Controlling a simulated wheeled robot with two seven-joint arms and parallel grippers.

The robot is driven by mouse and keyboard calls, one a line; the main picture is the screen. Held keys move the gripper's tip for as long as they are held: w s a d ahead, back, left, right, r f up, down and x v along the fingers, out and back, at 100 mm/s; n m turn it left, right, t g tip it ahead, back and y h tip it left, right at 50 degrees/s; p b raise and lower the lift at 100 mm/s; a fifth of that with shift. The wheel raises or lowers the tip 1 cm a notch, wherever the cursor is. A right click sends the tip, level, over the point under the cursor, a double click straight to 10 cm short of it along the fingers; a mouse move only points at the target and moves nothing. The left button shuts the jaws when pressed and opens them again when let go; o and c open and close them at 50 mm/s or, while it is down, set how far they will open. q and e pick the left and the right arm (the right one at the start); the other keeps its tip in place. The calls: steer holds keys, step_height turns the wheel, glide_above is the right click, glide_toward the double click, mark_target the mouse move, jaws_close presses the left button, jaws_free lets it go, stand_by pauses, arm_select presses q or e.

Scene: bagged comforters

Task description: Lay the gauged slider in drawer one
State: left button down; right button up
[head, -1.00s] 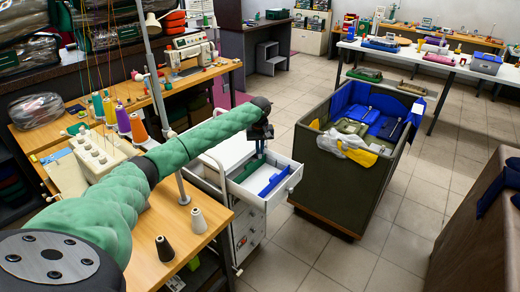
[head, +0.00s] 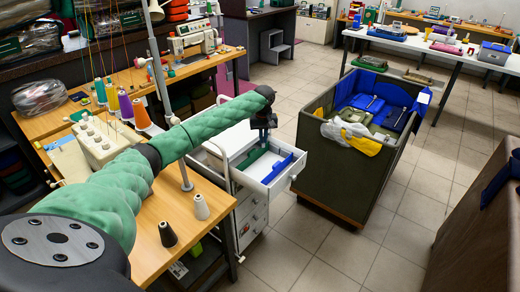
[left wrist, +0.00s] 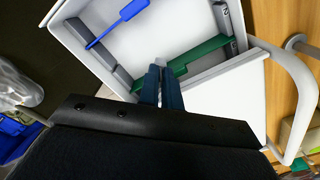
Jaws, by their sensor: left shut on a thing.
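The open white drawer (head: 291,176) juts from the white cabinet beside the wooden table. My left gripper (head: 264,137) points down over its inner part. In the left wrist view the two dark fingers (left wrist: 161,82) are close together at a long green strip (left wrist: 200,52), which runs across the drawer opening. The strip also shows in the head view (head: 254,161). The fingers hide the exact contact. A blue paddle-shaped piece (left wrist: 121,24) lies in the drawer, apart from the fingers. I cannot tell for certain which piece is the gauged slider. My right gripper is not in view.
A dark olive bin (head: 335,170) with blue and yellow goods stands right of the drawer, across a narrow floor gap. Tiled floor is open beyond.

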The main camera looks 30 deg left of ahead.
mark_target(263, 147)
arm_select(q)
steer(key=shift+f, duration=0.15)
steer(key=shift+f, duration=2.55)
steer(key=shift+s+f+b, duration=0.1)
steer(key=shift+f+b, duration=0.3)
steer(key=shift+f, duration=1.65)
steer(key=shift+d+f, duration=0.1)
steer(key=shift+f, duration=1.25)
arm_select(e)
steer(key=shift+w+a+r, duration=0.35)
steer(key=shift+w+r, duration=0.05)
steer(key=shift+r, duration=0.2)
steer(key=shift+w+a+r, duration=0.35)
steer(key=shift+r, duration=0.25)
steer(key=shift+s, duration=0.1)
